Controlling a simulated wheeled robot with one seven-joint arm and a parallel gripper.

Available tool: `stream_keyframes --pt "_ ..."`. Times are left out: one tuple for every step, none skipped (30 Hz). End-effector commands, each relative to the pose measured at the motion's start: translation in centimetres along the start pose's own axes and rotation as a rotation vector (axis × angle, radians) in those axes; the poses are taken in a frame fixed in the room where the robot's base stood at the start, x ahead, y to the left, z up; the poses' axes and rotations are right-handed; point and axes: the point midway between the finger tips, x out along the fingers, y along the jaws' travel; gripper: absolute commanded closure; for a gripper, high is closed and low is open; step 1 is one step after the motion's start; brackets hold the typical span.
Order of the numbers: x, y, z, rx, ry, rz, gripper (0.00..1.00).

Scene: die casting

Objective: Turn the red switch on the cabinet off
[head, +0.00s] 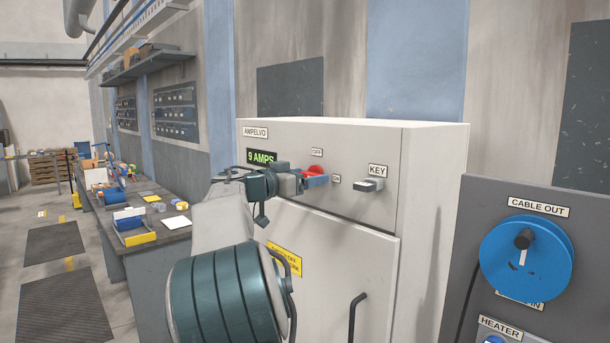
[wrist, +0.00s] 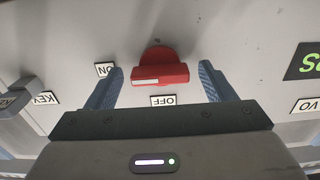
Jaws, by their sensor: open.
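The red switch (head: 313,170) is on the upper front of the white cabinet (head: 345,228). The OFF label (head: 317,152) is above it and the ON label (head: 336,179) to its right. In the wrist view, which is upside down, the red switch (wrist: 160,70) has a horizontal handle with its white mark toward the ON label (wrist: 104,69). My gripper (head: 314,182) is at the switch and partly hides it in the head view. In the wrist view my gripper (wrist: 161,67) is open, with one blue finger on each side of the handle and gaps between.
A key switch (head: 368,185) juts out right of the red switch. A green display (head: 261,156) reads 9 AMPS. A cabinet door handle (head: 356,316) is below. A grey panel with a blue cable reel (head: 525,275) stands at right. A cluttered workbench (head: 165,243) is at left.

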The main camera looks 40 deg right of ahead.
Motion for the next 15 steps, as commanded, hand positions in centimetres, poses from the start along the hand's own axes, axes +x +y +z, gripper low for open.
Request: stream_keyframes --pt "0.01 0.00 0.02 0.000 0.000 0.000 0.24" --pt "0.00 0.00 0.03 0.000 0.000 0.000 0.24" --pt "0.00 0.00 0.03 0.000 0.000 0.000 0.24" --pt "0.00 0.00 0.03 0.000 0.000 0.000 0.24" --pt "0.00 0.00 0.03 0.000 0.000 0.000 0.26" --pt "-0.01 0.00 0.03 0.000 0.000 0.000 0.38" --pt "-0.01 0.00 0.02 0.000 0.000 0.000 0.46" --pt "-0.01 0.01 0.03 0.000 0.000 0.000 0.54" --pt "-0.01 0.01 0.02 0.000 0.000 0.000 0.65" --pt "-0.01 0.01 0.02 0.000 0.000 0.000 0.69" --pt "-0.01 0.01 0.02 0.000 0.000 0.000 0.68" --pt "-0.01 0.01 0.02 0.000 0.000 0.000 0.68" --pt "-0.01 0.01 0.02 -0.001 0.000 0.000 0.68" --pt "-0.01 0.01 0.03 -0.001 0.000 0.000 0.68" --pt "-0.01 0.01 0.04 -0.004 0.000 0.000 0.68"
